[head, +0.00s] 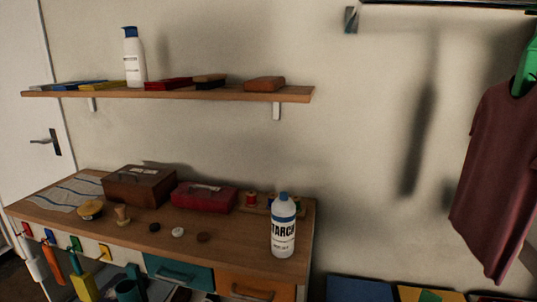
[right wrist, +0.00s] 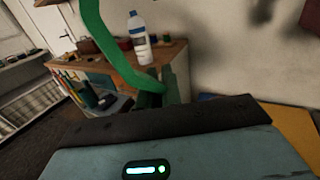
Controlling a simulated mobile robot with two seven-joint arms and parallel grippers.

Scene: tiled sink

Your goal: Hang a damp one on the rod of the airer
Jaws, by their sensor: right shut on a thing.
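A maroon T-shirt (head: 495,180) hangs on a green hanger (head: 525,68) at the right edge of the head view; the hanger's top is cut off. In the right wrist view a curved green hanger part (right wrist: 105,50) runs down to the fingers of my right gripper (right wrist: 172,92), which are shut on it. Whether the shirt is damp cannot be told. A dark bar (head: 450,7) crosses the top right of the head view; I cannot tell whether it belongs to the airer. My left gripper is out of view.
A wooden worktop (head: 120,225) carries a white starch bottle (head: 283,232), boxes (head: 205,197) and small items. A wall shelf (head: 180,93) holds another bottle (head: 134,60). Blue and yellow pieces (head: 360,290) lie low at right. The wall between shelf and shirt is bare.

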